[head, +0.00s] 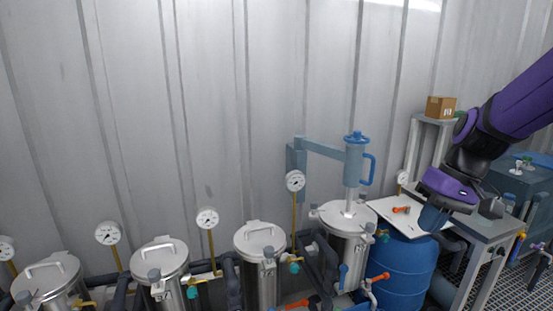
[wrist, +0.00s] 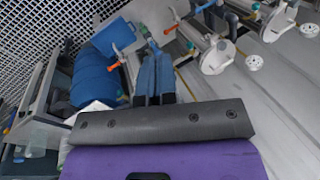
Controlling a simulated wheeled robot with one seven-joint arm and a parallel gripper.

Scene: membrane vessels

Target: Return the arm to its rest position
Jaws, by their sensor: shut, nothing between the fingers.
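My purple and black arm reaches in from the right in the head view. My gripper (head: 433,217) points down above the right part of the white board on the blue barrel. In the wrist view the two blue-and-black fingers of my gripper (wrist: 152,60) lie close together, shut with nothing between them. The blue barrel (head: 405,270) stands below.
Several steel vessels (head: 260,240) with gauges line the wall at left. A blue lifting column (head: 354,165) rises over the rightmost vessel. A grey table (head: 483,228) and a small stand with a cardboard box (head: 440,107) are near my arm. Open air lies above the vessels.

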